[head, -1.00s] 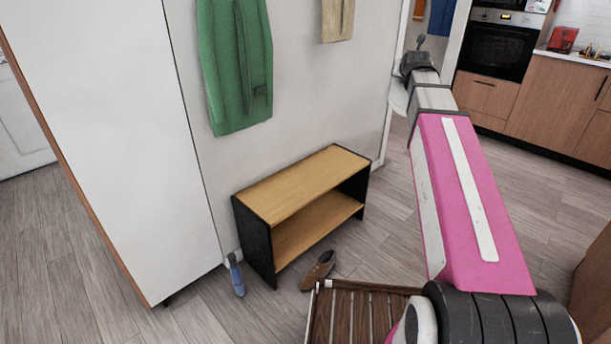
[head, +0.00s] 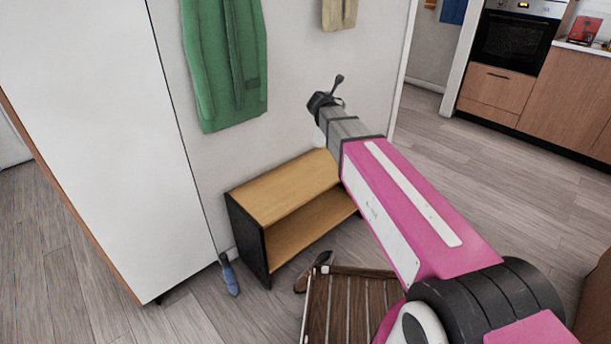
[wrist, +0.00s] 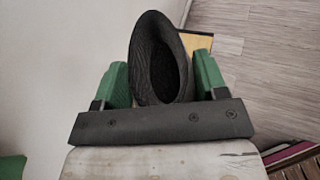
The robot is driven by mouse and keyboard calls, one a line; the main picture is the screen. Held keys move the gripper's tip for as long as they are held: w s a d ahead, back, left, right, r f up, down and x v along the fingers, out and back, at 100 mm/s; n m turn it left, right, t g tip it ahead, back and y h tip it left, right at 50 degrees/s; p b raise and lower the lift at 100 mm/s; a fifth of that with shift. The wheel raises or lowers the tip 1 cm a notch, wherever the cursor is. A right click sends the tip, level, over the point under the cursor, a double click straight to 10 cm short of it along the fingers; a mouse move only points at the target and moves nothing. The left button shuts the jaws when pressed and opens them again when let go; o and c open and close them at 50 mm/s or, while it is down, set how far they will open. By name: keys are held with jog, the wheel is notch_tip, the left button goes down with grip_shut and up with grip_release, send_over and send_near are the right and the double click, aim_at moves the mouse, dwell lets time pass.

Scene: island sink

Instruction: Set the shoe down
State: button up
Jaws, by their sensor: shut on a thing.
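In the wrist view my gripper (wrist: 161,70) has its green fingers on either side of a dark grey shoe (wrist: 146,35) and is shut on it. The shoe's dark opening faces the camera, and its far end is hidden.
A brown shoe (head: 301,284) and a blue shoe (head: 229,275) lie on the floor by the bench. A slatted wooden piece (head: 345,310) stands in front. A tall white cabinet (head: 105,130) is at left. A green garment (head: 222,75) hangs above. Open floor lies to the right.

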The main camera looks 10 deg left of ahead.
jog(key=s+a+f+m+g+h, duration=0.1)
jog(key=s+a+f+m+h, duration=0.1)
jog(key=s+a+f, duration=0.55)
jog(key=s+a+f+m+g+h, duration=0.15)
jog(key=a+f, duration=0.25)
jog(key=a, duration=0.6)
jog(key=s+a+f+m+g+h, duration=0.1)
jog(key=s+a+f+m+h, duration=0.1)
jog(key=s+a+f, duration=0.45)
jog(key=shift+t, duration=0.25)
jog(key=shift+w+d+f, duration=0.8)
jog(key=shift+w+f, duration=0.85)
jog(key=shift+w, duration=0.2)
jog(key=shift+w+d+f, duration=0.85)
jog(key=shift+w+f, duration=0.8)
jog(key=shift+w, duration=0.15)
jog(key=shift+w+d+f, duration=0.8)
jog(key=shift+w+f, duration=0.85)
jog(key=shift+w, duration=0.2)
jog(key=o, duration=1.4)
jog(key=shift+f, duration=0.1)
